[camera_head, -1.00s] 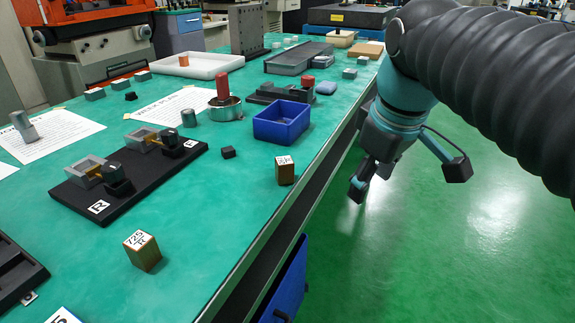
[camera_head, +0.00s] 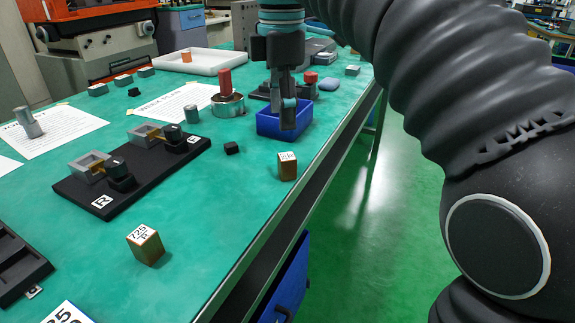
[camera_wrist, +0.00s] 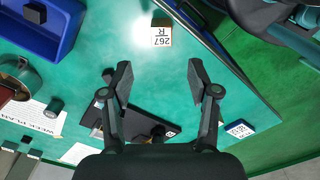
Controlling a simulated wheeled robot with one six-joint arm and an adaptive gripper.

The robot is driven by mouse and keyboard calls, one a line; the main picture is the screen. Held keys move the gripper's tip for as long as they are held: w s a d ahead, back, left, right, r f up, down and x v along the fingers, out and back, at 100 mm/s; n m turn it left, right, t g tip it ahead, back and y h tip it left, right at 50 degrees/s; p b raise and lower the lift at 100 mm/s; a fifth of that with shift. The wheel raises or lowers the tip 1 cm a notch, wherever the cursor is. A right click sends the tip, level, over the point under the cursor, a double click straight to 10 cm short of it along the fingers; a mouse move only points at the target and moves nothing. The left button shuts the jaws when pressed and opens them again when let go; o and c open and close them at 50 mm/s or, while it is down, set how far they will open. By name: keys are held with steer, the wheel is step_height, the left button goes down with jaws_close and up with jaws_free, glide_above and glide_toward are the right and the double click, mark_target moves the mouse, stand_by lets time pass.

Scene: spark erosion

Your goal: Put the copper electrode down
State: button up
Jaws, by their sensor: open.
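My gripper (camera_head: 288,115) is open and empty, pointing down over the bench in front of the blue bin. Its fingers also show spread apart in the wrist view (camera_wrist: 158,88), with bare green mat between them. A brown-gold block with a white label (camera_head: 287,166) stands near the bench edge; it shows beyond the fingertips in the wrist view (camera_wrist: 161,35), marked 267 R. A similar block marked 725 R (camera_head: 145,245) stands nearer. A copper-coloured cylinder (camera_head: 186,56) stands in the white tray (camera_head: 213,58). I cannot tell which piece the task names.
The blue bin (camera_head: 264,124) is partly hidden by my gripper; a dark block (camera_wrist: 36,12) shows in it. A round tin (camera_head: 229,108) holds a red-handled piece (camera_head: 225,82). A black fixture board (camera_head: 80,192) lies left. Green mat between board and edge is mostly clear.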

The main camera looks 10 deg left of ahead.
mark_target(287, 157)
step_height(287, 157, down, 6)
steer(key=shift+r+b, duration=0.25)
steer(key=shift+b, duration=0.15)
steer(key=f, duration=0.4)
steer(key=shift+d+b, duration=0.4)
steer(key=shift+f, duration=0.6)
jaws_close()
